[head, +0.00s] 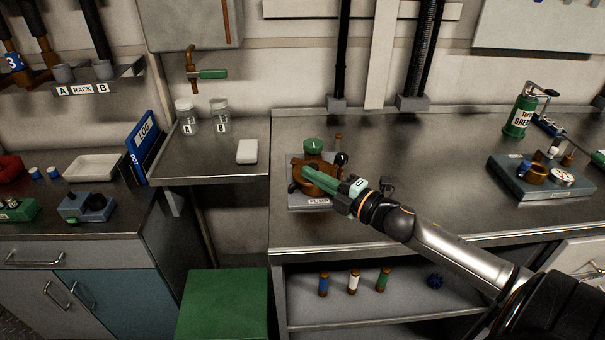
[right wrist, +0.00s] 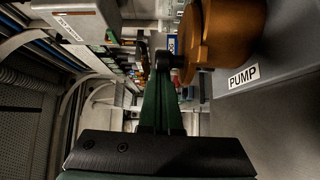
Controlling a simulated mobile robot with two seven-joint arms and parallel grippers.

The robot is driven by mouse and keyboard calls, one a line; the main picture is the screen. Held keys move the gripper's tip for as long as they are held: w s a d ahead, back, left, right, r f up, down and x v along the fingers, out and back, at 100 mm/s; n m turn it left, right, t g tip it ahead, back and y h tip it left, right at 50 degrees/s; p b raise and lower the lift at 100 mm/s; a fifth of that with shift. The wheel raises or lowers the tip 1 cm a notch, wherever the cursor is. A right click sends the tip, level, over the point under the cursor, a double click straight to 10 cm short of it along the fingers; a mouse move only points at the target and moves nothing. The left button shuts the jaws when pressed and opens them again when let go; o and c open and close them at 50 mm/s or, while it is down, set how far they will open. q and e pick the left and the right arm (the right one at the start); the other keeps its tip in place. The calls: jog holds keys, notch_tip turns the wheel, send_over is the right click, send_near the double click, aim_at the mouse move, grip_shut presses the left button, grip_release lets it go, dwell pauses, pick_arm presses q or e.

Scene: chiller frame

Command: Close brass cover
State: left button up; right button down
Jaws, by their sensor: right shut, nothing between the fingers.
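The brass pump (head: 317,164) sits on a grey base plate with a PUMP label (head: 318,201) on the middle bench. A green round cap (head: 313,146) shows at its back. In the right wrist view the brass body (right wrist: 225,35) fills the upper right. I cannot tell which brass part is the cover, or how far open it is. My right gripper (head: 307,173) is shut and empty, its green fingers reaching over the pump's front and hiding part of it. My left gripper is out of view.
A dark ball-ended lever (head: 341,159) stands at the pump's right. Jars A (head: 186,120) and B (head: 220,120) and a white block (head: 247,151) are on the left shelf. A blue-grey tray (head: 541,186) sits at right. The bench between is clear.

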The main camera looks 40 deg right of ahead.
aim_at(317, 166)
jog(key=shift+s+d+n+y, duration=0.1)
jog(key=shift+d+n+y, duration=0.4)
jog(key=shift+d+y, duration=0.3)
jog(key=shift+d+p, duration=0.4)
jog(key=shift+d, duration=0.45)
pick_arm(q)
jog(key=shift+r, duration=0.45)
pick_arm(e)
jog(key=shift+d, duration=0.15)
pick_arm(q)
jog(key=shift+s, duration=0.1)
